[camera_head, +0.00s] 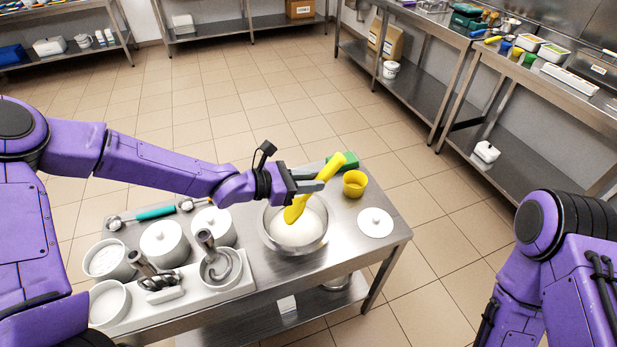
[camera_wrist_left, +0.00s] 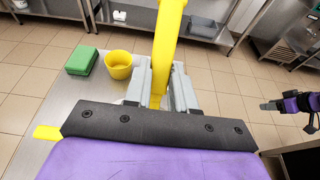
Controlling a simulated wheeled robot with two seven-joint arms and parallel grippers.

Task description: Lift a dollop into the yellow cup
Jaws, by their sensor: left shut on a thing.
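My left gripper (camera_head: 308,184) is shut on the handle of a yellow spatula (camera_head: 297,208), above a metal bowl (camera_head: 270,238). The spatula is tilted, its broad end down over or in the white mass (camera_head: 298,233) in the bowl; I cannot tell if they touch. The yellow cup (camera_head: 355,186) stands upright on the table, right of the gripper. It also shows in the left wrist view (camera_wrist_left: 118,66), left of the spatula handle (camera_wrist_left: 166,40). My right gripper (camera_wrist_left: 272,105) shows only in the left wrist view, away from the table and too small to read.
A green block (camera_head: 347,162) lies behind the cup. A white round lid (camera_head: 375,222) lies at the table's right. White tubs (camera_head: 164,243), metal tools (camera_head: 216,262) and a teal-handled scoop (camera_head: 150,214) fill the left. The steel table (camera_head: 375,250) has some free room at its right front.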

